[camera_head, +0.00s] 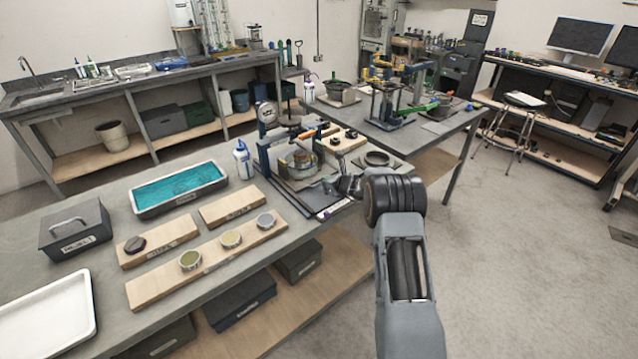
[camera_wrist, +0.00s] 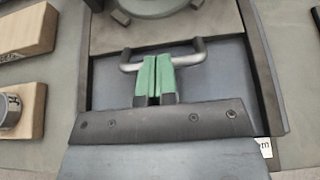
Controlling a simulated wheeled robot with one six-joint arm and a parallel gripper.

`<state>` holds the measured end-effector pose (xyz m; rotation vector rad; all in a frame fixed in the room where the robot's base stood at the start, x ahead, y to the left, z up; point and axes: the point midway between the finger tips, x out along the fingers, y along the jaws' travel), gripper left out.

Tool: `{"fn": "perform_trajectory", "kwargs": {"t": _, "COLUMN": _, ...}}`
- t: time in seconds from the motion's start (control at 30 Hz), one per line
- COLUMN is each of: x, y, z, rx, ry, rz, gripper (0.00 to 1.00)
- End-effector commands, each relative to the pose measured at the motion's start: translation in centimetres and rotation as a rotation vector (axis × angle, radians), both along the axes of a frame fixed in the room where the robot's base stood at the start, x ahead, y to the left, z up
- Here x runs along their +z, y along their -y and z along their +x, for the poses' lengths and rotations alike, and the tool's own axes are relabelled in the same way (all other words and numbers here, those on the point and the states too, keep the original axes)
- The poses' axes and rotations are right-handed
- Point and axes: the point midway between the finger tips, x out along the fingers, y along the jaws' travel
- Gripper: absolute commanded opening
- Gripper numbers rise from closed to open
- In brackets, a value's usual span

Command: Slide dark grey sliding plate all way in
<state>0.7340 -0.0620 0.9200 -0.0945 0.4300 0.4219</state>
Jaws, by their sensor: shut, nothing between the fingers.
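The dark grey sliding plate (camera_wrist: 215,80) shows in the wrist view, lying between two dark side rails with a grey U-shaped handle (camera_wrist: 188,60) on it. My gripper (camera_wrist: 153,77), with green fingers, is shut and empty. Its fingers overlap the middle of the handle bar in the picture; I cannot tell whether they touch it. A dark strip with screws (camera_wrist: 165,122) crosses nearer the camera. In the head view my gripper (camera_head: 345,187) is at the front of the press-like device (camera_head: 300,160), and the dark plate (camera_head: 318,198) is partly hidden.
The device stands on a grey bench (camera_head: 110,215). To the left are wooden boards (camera_head: 205,250) with small round tins, a blue-filled tray (camera_head: 178,188) and a white bottle (camera_head: 243,160). A second bench (camera_head: 430,130) with equipment stands behind. Open floor lies to the right.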

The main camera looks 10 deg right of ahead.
Motion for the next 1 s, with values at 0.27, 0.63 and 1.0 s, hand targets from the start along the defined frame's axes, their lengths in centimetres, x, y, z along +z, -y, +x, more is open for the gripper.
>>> {"fn": "perform_trajectory", "kwargs": {"t": 0.27, "x": 0.0, "y": -0.6, "z": 1.2, "rx": 0.000, "ry": -0.001, "rz": 0.001, "gripper": 0.00}}
{"fn": "perform_trajectory", "kwargs": {"t": 0.63, "x": 0.0, "y": -1.3, "z": 2.7, "rx": 0.001, "ry": 0.000, "rz": 0.000, "gripper": 0.00}}
{"fn": "perform_trajectory", "kwargs": {"t": 1.0, "x": 0.1, "y": -1.9, "z": 4.2, "rx": 0.000, "ry": 0.000, "rz": 0.000, "gripper": 0.00}}
